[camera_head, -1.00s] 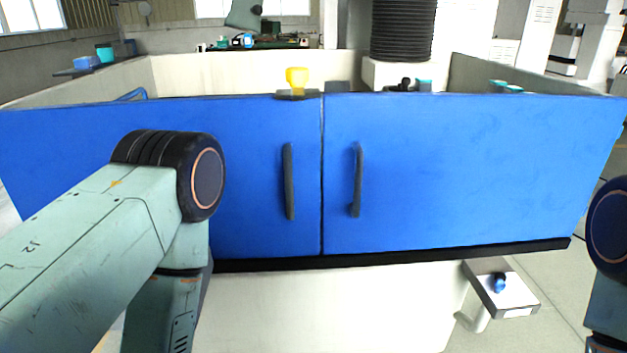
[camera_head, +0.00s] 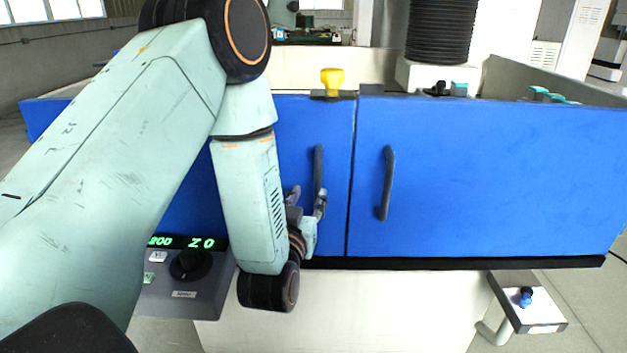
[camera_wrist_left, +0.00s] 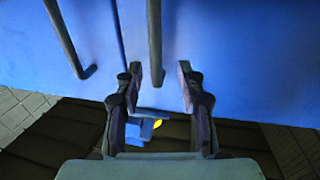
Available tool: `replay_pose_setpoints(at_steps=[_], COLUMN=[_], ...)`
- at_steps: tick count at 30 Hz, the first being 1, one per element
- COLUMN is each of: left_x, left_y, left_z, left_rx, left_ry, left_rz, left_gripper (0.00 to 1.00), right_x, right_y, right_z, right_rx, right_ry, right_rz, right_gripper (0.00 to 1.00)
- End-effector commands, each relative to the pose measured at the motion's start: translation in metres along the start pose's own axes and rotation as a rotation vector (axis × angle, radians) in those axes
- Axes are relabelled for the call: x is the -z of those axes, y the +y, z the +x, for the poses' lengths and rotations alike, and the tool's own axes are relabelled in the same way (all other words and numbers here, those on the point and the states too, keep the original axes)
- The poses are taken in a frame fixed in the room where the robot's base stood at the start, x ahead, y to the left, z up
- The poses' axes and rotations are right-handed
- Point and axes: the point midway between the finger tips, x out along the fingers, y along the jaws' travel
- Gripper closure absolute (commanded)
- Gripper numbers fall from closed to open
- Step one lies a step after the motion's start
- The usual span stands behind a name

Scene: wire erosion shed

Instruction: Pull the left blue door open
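The left blue door (camera_head: 291,145) is shut, its front flush with the right blue door (camera_head: 490,175). My left arm covers much of it. Its dark upright handle (camera_head: 318,165) is near the seam. My left gripper (camera_head: 307,198) is at the lower part of this handle, fingers spread. In the left wrist view, the open gripper (camera_wrist_left: 160,78) has one finger on each side of a dark handle (camera_wrist_left: 155,40); gaps show on both sides, so it does not look gripped. My right gripper is out of view.
The right door's handle (camera_head: 387,183) is close beside; a second handle (camera_wrist_left: 68,40) shows in the left wrist view. A control box (camera_head: 185,290) with a green display sits below my left arm. A yellow knob (camera_head: 332,80) stands above the left door.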

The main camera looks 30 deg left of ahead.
Motion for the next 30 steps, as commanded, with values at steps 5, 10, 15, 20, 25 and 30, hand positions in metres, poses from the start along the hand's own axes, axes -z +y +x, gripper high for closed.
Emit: replay_pose_setpoints(at_steps=[5,10,15,20,25,30], left_x=[0.0,-0.001,-0.001,-0.001,-0.001,-0.001], left_y=[-0.004,-0.007,-0.007,-0.006,-0.005,-0.004], left_z=[0.025,0.05,0.066,0.071,0.071,0.072], left_rx=[0.008,0.01,0.009,0.007,0.005,0.004], left_ry=[0.002,0.0,-0.002,-0.003,-0.004,-0.004], left_rz=[-0.002,0.0,0.0,0.0,0.001,0.001], left_gripper=[0.61,0.61,0.61,0.61,0.61,0.73], right_x=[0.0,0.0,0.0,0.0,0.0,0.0], right_y=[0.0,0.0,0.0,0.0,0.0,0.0], right_z=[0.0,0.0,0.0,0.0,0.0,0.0], right_rx=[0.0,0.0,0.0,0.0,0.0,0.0], right_ry=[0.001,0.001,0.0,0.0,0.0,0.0], right_rz=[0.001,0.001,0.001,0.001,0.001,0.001], right_gripper=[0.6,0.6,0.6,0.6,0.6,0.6])
